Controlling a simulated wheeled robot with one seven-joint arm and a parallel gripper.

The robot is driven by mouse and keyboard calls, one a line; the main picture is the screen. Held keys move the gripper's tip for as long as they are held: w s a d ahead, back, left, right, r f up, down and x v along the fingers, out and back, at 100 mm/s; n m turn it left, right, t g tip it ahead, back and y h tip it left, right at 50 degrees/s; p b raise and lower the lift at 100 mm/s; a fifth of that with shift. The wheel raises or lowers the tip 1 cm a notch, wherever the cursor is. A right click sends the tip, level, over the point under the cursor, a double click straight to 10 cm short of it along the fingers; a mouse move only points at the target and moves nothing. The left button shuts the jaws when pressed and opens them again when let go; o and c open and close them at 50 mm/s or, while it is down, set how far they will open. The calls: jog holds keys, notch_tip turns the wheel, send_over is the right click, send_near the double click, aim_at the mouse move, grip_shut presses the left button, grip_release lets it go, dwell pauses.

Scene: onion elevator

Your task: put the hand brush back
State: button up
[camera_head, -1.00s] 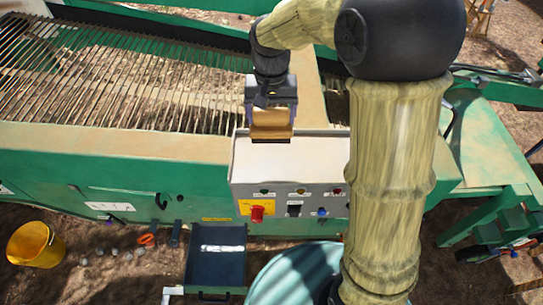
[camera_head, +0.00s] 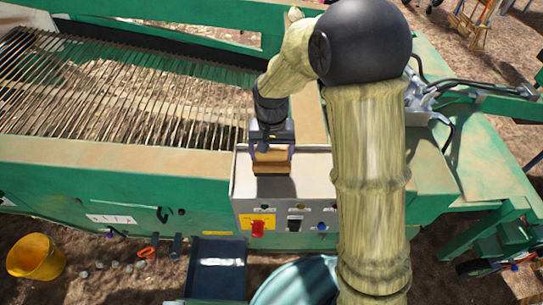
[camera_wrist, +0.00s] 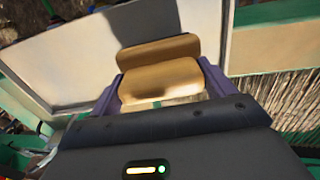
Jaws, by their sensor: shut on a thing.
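The hand brush (camera_head: 272,168) shows as a tan wooden block with a ridged body. My gripper (camera_head: 271,153) is shut on it, one finger at each side. In the head view the brush is over the pale top of the control box (camera_head: 310,180), towards its left end. In the wrist view the brush (camera_wrist: 160,80) sits between my purple fingers, with the box's pale top (camera_wrist: 70,55) behind it and a dark shadow close by. I cannot tell whether the brush touches the box top. No bristles can be made out.
The box front carries a red switch (camera_head: 258,229) and several small knobs. A slatted conveyor (camera_head: 120,95) lies to the left. A dark blue tray (camera_head: 217,268) and a yellow bucket (camera_head: 36,257) are below. The box top right of the brush looks clear.

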jog(key=shift+f, duration=1.25)
jog(key=shift+f, duration=0.1)
jog(key=o, duration=0.9)
jog(key=shift+o, duration=0.2)
notch_tip(320, 180, up, 12)
jog(key=shift+r+b, duration=0.1)
jog(key=shift+b, duration=0.75)
